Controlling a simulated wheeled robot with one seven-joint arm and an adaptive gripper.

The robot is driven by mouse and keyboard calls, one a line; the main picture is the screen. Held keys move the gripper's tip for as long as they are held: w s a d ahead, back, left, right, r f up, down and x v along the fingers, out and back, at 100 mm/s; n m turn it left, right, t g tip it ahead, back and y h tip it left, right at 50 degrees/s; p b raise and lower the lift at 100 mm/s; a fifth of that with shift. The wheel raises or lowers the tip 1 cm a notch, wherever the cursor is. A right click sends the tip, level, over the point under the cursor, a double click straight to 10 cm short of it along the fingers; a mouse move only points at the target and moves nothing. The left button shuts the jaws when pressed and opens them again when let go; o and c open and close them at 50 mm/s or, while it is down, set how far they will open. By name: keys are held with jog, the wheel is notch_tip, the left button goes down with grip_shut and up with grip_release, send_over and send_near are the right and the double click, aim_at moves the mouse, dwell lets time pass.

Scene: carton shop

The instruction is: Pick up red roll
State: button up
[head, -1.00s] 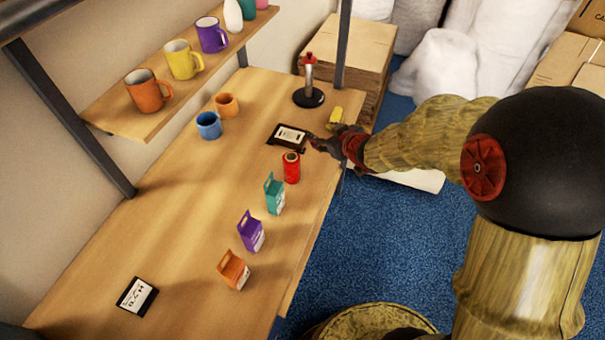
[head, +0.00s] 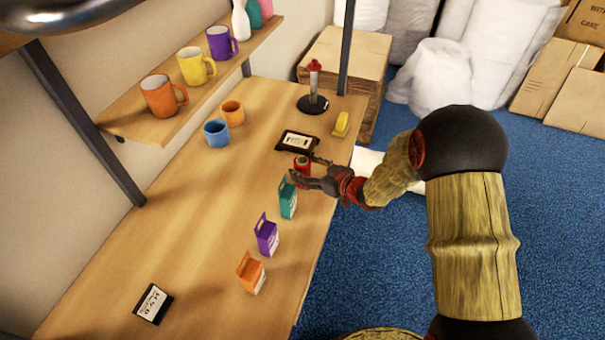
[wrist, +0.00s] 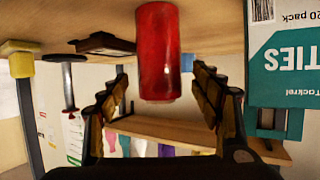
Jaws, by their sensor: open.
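The red roll (head: 302,164) stands on the wooden table near its right edge, partly hidden by my gripper in the head view. In the wrist view, which looks upside down, the red roll (wrist: 158,50) is in the middle, between and just beyond the fingertips. My gripper (head: 307,171) is open at the roll, with a finger on either side of it. In the wrist view my gripper (wrist: 160,85) shows clear gaps between both fingers and the roll. I cannot tell whether the roll is fully between the fingers.
A teal carton (head: 288,200) stands close beside the gripper, with purple (head: 266,236) and orange (head: 250,272) cartons nearer. A black-framed device (head: 296,142) lies just behind the roll. A yellow object (head: 341,124) and a red-topped stand (head: 313,100) are farther back. The table's left middle is clear.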

jog(key=x, duration=0.2)
jog(key=shift+w+a+f, duration=0.1)
jog(key=shift+w+a, duration=0.05)
jog(key=shift+w, duration=0.1)
jog(key=shift+c, duration=0.3)
jog(key=c, duration=1.4)
